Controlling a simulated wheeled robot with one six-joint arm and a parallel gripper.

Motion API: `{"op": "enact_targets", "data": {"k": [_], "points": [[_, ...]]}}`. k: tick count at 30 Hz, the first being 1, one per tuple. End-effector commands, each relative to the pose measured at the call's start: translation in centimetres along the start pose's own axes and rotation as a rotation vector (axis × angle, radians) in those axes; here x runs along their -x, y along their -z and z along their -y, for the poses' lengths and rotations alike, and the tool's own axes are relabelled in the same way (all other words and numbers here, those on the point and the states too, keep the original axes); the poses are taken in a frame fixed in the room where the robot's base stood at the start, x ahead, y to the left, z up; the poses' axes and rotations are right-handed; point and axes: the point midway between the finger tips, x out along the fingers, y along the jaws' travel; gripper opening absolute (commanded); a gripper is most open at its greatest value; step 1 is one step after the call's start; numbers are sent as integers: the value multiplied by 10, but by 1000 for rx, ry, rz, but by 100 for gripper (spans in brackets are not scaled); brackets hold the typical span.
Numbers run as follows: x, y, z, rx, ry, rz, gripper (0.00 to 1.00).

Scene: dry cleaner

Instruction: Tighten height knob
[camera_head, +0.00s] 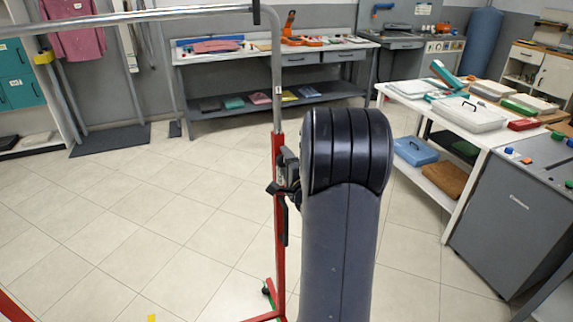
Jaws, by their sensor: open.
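A garment rack stands in front of me, with a red lower post (280,215), a grey upper tube (276,75) and a chrome top rail (150,15). A dark knob (274,188) sits on the red post's side, near the top of its red part. Dark clamp-like parts (290,165) lie between the post and my arm; I cannot tell whether all of them belong to the rack. My own thick arm link (345,220) rises just right of the post.
Tiled floor (130,230) is open left of the rack. A white table (480,130) with trays and folded items stands at right, beside a grey machine (515,215). A workbench (270,55) runs along the back wall. The rack's red foot (265,317) reaches low in front.

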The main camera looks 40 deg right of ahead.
Motion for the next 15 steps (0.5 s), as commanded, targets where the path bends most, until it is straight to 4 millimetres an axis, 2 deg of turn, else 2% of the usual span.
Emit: {"op": "enact_targets", "data": {"k": [5, 15], "points": [[11, 1, 0, 1, 1, -2, 58], [75, 1, -1, 1, 1, -3, 58]]}}
